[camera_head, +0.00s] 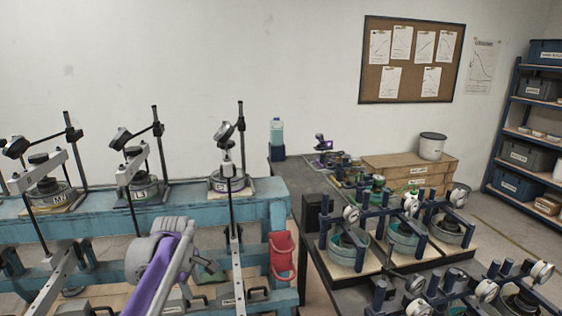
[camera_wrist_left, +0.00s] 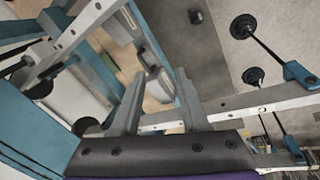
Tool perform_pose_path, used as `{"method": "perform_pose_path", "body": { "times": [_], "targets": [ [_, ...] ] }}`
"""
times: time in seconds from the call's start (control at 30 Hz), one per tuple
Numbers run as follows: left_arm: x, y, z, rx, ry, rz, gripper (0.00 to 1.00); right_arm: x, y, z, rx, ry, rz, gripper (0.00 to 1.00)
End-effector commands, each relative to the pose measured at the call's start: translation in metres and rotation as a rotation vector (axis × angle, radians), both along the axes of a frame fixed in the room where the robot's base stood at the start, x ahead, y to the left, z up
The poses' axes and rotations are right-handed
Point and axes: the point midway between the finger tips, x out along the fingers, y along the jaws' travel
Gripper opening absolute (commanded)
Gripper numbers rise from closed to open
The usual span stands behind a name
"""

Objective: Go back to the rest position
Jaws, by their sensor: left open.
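My left arm comes in at the bottom of the head view, purple and grey. My left gripper (camera_head: 207,268) is partly hidden behind the arm, low in front of the blue frame bench (camera_head: 265,205). In the left wrist view the two grey fingers of the left gripper (camera_wrist_left: 160,76) stand apart with nothing between them. White lever beams (camera_head: 130,178) with black rods cross the bench, and one beam (camera_wrist_left: 265,100) passes close beyond the fingers in the wrist view. My right gripper is in neither view.
Several round cells (camera_head: 141,186) on plates stand along the bench. A red holder (camera_head: 282,256) hangs at its right end. A dark table (camera_head: 300,185) with blue-framed devices (camera_head: 345,245) stands to the right. Discs on rods (camera_wrist_left: 243,26) show in the wrist view.

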Motion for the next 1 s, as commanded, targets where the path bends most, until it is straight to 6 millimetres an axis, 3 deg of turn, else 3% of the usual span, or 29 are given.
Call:
{"method": "perform_pose_path", "body": {
  "times": [0.03, 0.27, 0.5, 0.6, 0.8, 1.0],
  "targets": [
    [-0.022, -0.008, 0.003, 0.022, -0.011, -0.085, 0.45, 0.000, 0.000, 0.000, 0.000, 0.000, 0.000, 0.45],
    [-0.117, -0.037, -0.002, 0.149, -0.068, -0.505, 0.45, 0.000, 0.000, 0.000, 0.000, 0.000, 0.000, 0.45],
    [-0.219, -0.058, -0.042, 0.308, -0.122, -0.928, 0.45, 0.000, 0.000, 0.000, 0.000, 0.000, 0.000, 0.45],
    [-0.253, -0.064, -0.063, 0.372, -0.140, -1.076, 0.45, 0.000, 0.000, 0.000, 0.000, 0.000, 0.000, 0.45],
    [-0.291, -0.070, -0.093, 0.456, -0.160, -1.254, 0.45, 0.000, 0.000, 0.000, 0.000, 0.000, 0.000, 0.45],
    [-0.298, -0.070, -0.099, 0.474, -0.164, -1.291, 0.45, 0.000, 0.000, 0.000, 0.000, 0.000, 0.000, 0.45]
  ]
}}
